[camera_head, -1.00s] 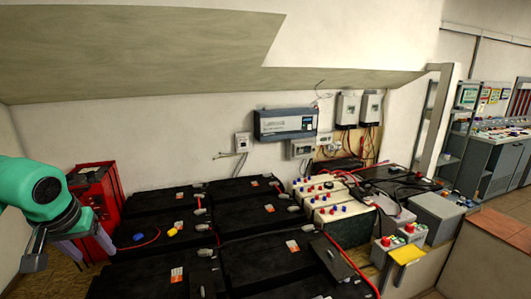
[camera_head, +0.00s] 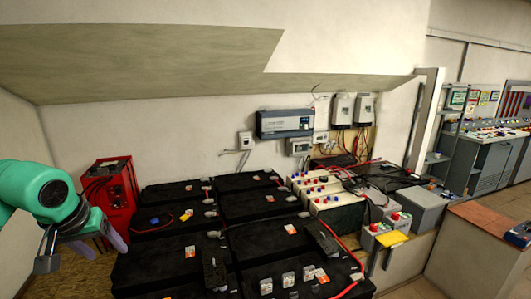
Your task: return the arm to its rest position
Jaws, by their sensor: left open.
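My left arm, green with a dark joint cap, comes in from the left edge. My left gripper (camera_head: 84,248) hangs at its end in the lower left, with grey and pale purple fingers. It is open, and I see nothing between the fingers. It is left of the black batteries (camera_head: 160,262) and in front of the red cabinet (camera_head: 118,200), apart from both as far as the view shows. My right gripper is not in view.
Black batteries with cables fill the lower middle. A blue and a yellow piece (camera_head: 187,215) lie on one. White batteries (camera_head: 322,190) stand behind at the right. A grey wall unit (camera_head: 285,123) hangs above.

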